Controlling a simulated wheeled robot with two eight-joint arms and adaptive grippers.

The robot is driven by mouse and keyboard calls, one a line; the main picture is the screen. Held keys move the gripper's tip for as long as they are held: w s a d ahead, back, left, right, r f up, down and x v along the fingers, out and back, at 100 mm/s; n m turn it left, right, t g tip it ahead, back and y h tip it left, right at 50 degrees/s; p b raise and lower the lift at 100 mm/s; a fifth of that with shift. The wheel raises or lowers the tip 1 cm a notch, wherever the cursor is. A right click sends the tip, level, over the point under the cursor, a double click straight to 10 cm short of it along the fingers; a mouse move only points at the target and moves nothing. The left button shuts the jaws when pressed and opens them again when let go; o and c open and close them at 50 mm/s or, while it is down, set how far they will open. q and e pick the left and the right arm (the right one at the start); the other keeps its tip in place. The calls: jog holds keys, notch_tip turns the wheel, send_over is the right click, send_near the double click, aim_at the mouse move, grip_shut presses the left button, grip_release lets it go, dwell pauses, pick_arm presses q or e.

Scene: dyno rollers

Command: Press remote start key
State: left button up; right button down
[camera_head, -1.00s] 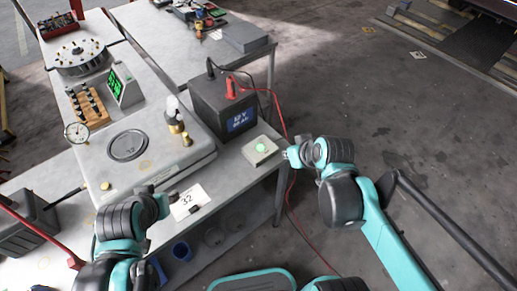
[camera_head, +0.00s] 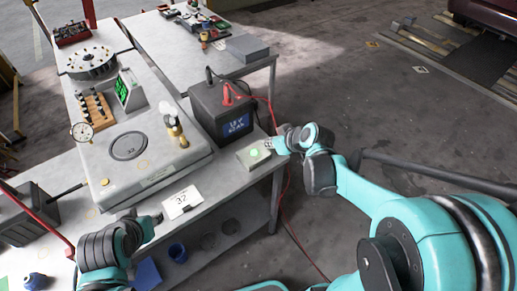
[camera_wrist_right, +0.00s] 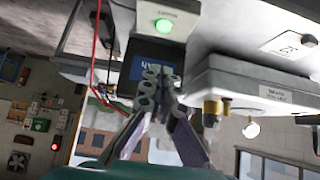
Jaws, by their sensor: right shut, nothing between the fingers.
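A small pale box with a lit green button (camera_head: 254,153) sits at the table's right front corner, beside the black battery. The green button (camera_wrist_right: 162,25) also shows at the top of the right wrist view, in a pale panel with small unreadable lettering. My right gripper (camera_head: 269,144) is at the box's right edge, close to the button. In the right wrist view its fingers (camera_wrist_right: 158,75) are together with nothing between them, pointing toward the box. Whether they touch it I cannot tell. My left gripper (camera_head: 155,219) is low over the table's front edge; its fingers are hard to make out.
The black battery (camera_head: 220,112) with red and black cables stands behind the box. A grey machine housing (camera_head: 165,150) with brass fittings and a card marked 32 (camera_head: 182,202) are to the left. A red cable hangs off the table's right side.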

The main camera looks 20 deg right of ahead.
jog(key=b, duration=0.4)
send_over(252, 150)
jog(key=s+d, duration=0.1)
jog(key=s, duration=0.2)
notch_tip(252, 150, down, 7)
jog(key=shift+s+d+r, duration=0.1)
jog(key=shift+d, duration=0.05)
jog(key=f, duration=0.2)
jog(key=f+b, duration=0.1)
jog(key=shift+w+f, duration=0.2)
jog(key=shift+w, duration=0.05)
jog(key=shift+f, duration=0.4)
